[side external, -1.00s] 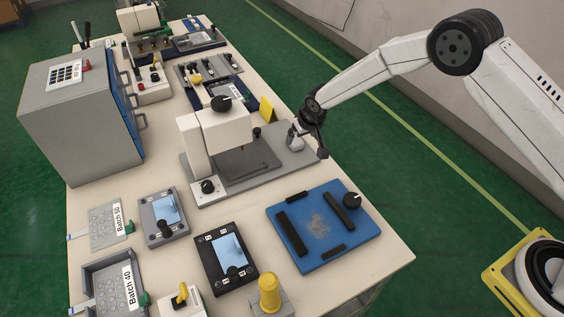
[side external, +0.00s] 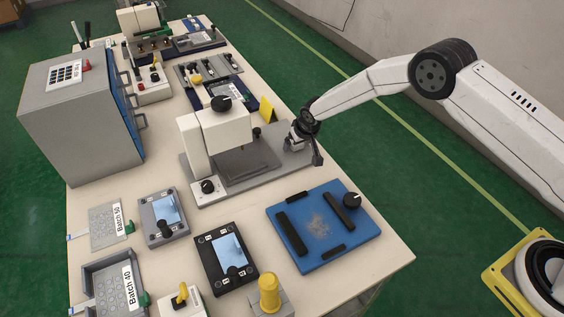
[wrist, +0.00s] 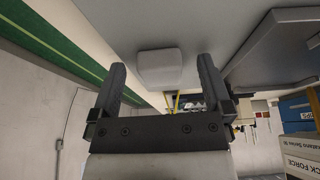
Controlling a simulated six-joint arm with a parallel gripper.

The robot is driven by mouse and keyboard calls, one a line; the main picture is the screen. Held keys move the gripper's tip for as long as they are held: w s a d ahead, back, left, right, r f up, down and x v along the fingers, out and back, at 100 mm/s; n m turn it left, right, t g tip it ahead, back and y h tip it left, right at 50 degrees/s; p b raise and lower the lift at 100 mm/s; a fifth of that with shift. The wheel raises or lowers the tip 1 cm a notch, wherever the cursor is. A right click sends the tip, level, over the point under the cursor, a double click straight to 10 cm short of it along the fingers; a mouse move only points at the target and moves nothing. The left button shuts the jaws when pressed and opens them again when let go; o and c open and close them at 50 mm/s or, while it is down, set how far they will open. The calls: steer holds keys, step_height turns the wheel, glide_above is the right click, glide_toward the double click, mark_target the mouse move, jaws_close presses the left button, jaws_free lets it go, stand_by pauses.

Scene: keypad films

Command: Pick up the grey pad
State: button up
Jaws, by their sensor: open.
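The grey pad (wrist: 160,68) is a small light grey rounded block in the wrist view, against the grey plate of the press. It lies between the two finger tips of my gripper (wrist: 162,72), with a gap on both sides. My gripper is open and holds nothing. In the side external view my gripper (side external: 304,152) is low at the right end of the press's grey base plate (side external: 270,168). There it hides most of the pad.
The white press (side external: 222,128) stands left of my gripper. A blue board (side external: 290,262) with black bars and a knob lies in front. Grey and black screen units (side external: 226,258) stand at front left.

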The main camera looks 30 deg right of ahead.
steer(key=c, duration=1.3)
steer(key=shift+r, duration=0.1)
steer(key=shift+r, duration=0.75)
steer(key=shift+s+d+r, duration=0.35)
steer(key=shift+s+r, duration=1.55)
steer(key=shift+s, duration=0.4)
steer(key=shift+s+d+r, duration=0.3)
steer(key=shift+s+r, duration=1.55)
steer(key=shift+s, duration=0.5)
steer(key=shift+s+d+r, duration=0.35)
steer(key=shift+s+r, duration=1.55)
steer(key=shift+s, duration=0.4)
